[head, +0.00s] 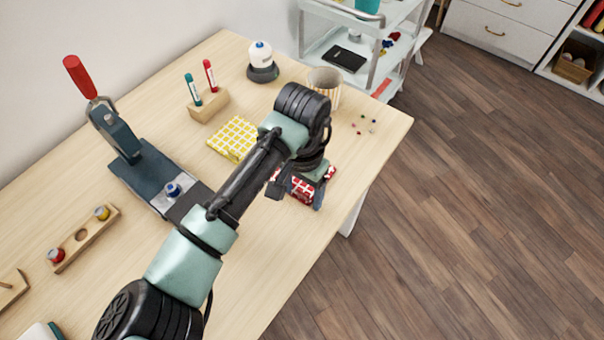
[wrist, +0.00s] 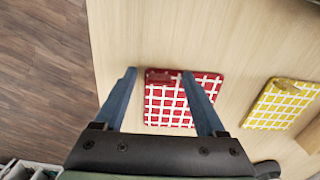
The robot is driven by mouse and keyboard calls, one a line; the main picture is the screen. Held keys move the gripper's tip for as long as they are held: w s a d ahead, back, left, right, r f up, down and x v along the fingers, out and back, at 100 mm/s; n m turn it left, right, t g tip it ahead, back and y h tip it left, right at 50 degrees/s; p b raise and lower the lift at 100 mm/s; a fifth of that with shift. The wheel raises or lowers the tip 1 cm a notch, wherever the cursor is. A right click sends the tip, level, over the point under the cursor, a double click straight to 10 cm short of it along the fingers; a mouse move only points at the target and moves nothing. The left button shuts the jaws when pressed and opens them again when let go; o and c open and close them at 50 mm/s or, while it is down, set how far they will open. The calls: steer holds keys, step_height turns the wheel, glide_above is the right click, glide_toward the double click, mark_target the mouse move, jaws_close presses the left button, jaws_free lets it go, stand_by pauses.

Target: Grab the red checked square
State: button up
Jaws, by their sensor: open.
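The red checked square (wrist: 172,100) lies flat on the wooden table, in the middle of the wrist view. In the head view the red checked square (head: 302,188) is partly hidden by my gripper. My gripper (wrist: 158,74) is open, with one finger to the left of the square and the other over its right part. It also shows in the head view (head: 297,200), above the square near the table's right edge. No contact between fingers and square can be made out.
A yellow checked square (head: 234,138) lies nearby, also in the wrist view (wrist: 282,104). Small beads lie near the far right corner.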

jaws_close()
stand_by(0.3)
steer(key=shift+r, duration=0.1)
